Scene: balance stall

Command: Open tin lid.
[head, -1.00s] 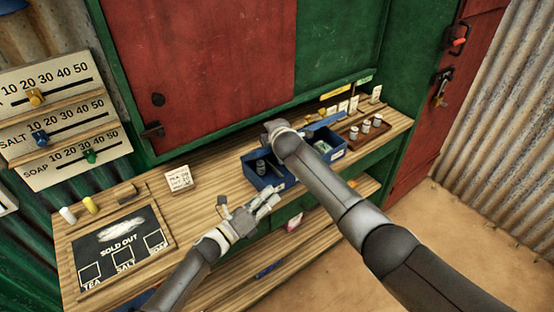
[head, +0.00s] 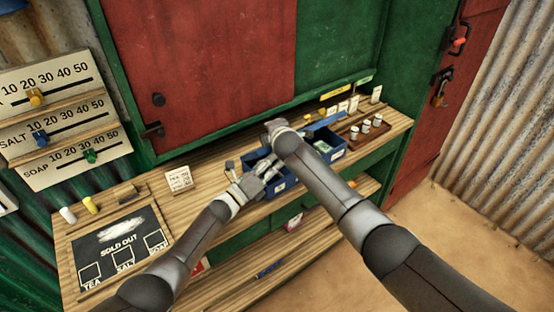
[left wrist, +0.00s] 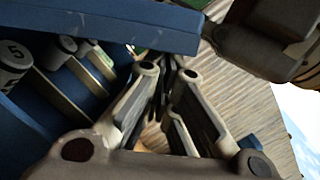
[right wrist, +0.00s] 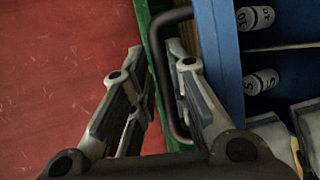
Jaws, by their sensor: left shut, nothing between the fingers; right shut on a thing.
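A blue tin (head: 287,182) with open compartments stands on the counter, partly hidden by my right arm. Weights (right wrist: 255,18) marked 10 and 5 lie inside it. A flat blue panel (head: 327,121), perhaps the lid, shows behind my right gripper. My right gripper (right wrist: 160,48) is closed around a dark looped handle (right wrist: 161,85) beside the tin; where the handle attaches is unclear. My left gripper (left wrist: 172,62) is shut and empty, its fingertips at a blue edge (left wrist: 130,25) of the tin. It also shows at the tin's front in the head view (head: 272,168).
A brown tray (head: 367,133) with small white pots stands to the right. The red shutter (head: 200,70) rises close behind the counter.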

